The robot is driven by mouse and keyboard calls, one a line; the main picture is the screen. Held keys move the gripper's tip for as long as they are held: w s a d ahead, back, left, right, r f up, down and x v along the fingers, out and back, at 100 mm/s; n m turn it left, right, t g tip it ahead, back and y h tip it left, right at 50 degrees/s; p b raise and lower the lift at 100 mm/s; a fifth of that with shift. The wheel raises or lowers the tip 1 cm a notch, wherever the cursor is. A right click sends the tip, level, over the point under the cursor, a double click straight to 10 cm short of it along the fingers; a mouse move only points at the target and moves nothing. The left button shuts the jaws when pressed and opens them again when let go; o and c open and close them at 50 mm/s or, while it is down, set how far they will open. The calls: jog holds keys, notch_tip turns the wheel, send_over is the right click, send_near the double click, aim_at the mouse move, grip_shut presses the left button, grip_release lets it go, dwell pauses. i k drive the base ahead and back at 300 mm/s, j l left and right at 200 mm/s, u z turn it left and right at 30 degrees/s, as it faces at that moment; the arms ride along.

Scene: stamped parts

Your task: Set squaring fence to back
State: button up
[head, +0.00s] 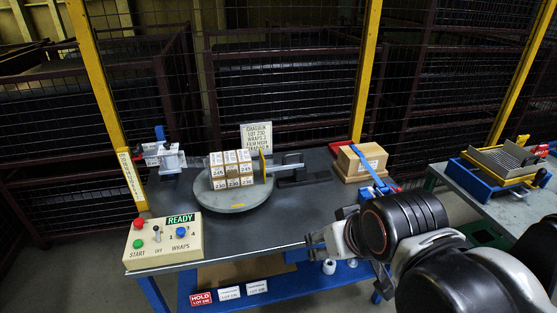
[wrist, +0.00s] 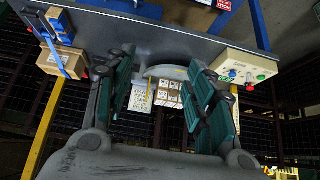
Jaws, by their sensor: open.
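The squaring fence appears to be the upright yellow plate (head: 263,165) at the right edge of the round turntable (head: 238,200) in the head view, with a pale rod (head: 290,167) running right from it. A block of small boxes (head: 231,170) stands on the turntable, just left of the plate. My gripper (head: 313,239) is low and to the right of the turntable, near the bench's front edge, apart from the plate. In the wrist view its green-padded fingers (wrist: 168,100) are spread with nothing held.
A control box (head: 162,239) with a READY sign stands at the bench's front left. A brown carton with a blue strap (head: 361,160) is at the back right. A lot sign (head: 256,137) stands behind the boxes. Yellow posts and mesh fencing close the back.

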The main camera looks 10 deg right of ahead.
aim_at(299, 169)
jog(key=i+l, duration=0.3)
jog(key=i, duration=0.2)
jog(key=i+l, duration=0.3)
jog(key=i, duration=0.15)
